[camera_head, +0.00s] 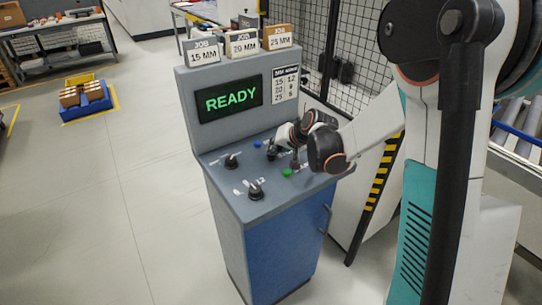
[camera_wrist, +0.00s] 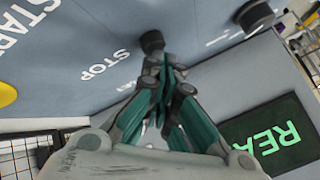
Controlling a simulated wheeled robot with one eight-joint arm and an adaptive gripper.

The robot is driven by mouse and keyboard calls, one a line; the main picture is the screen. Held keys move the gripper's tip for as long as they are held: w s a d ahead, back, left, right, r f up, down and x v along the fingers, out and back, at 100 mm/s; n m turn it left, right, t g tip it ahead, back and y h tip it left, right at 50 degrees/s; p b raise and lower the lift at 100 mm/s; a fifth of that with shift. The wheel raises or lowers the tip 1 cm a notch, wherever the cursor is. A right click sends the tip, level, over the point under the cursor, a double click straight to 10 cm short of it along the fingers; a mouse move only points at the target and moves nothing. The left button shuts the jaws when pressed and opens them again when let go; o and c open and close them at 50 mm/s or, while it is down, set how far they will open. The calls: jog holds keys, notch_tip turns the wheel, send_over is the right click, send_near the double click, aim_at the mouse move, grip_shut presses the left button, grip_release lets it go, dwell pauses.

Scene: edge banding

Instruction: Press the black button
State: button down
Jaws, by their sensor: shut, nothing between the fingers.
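A black button (camera_wrist: 152,40) stands beside the printed word STOP in the wrist view. In the head view a small dark control (camera_head: 271,153) sits on the console top just left of my gripper (camera_head: 295,163); I cannot tell if it is the same one. My gripper (camera_wrist: 166,62) is shut and empty, its green-and-grey fingers together. In the wrist view its tips overlap the near edge of the black button; I cannot tell whether they touch it. My arm hides part of the console top in the head view.
The console (camera_head: 277,235) has a screen reading READY (camera_head: 229,99), two dark knobs (camera_head: 231,160) (camera_head: 255,190) and a green button (camera_head: 287,172). A yellow control (camera_wrist: 6,94) shows at the wrist view's left edge. JOB signs (camera_head: 243,44) stand on top.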

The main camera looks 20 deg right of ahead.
aim_at(273, 157)
jog(key=shift+r, duration=0.55)
jog(key=shift+r, duration=0.1)
jog(key=shift+r+p, duration=1.8)
jog(key=shift+r, duration=0.65)
jog(key=shift+s, duration=0.1)
jog(key=s+a+r+n+g+h+b, duration=0.1)
jog(key=s+r+b, duration=0.15)
jog(key=s, duration=0.95)
jog(key=s+a+r+n+h+b, duration=0.1)
jog(key=s+r+n+h+b, duration=0.15)
jog(key=s, duration=0.85)
jog(key=s+d+f+b, duration=0.1)
jog(key=s+f, duration=0.1)
jog(key=s, duration=0.8)
jog(key=shift+s+f+n, duration=0.3)
jog(key=shift+s+n, duration=0.05)
jog(key=shift+s, duration=0.05)
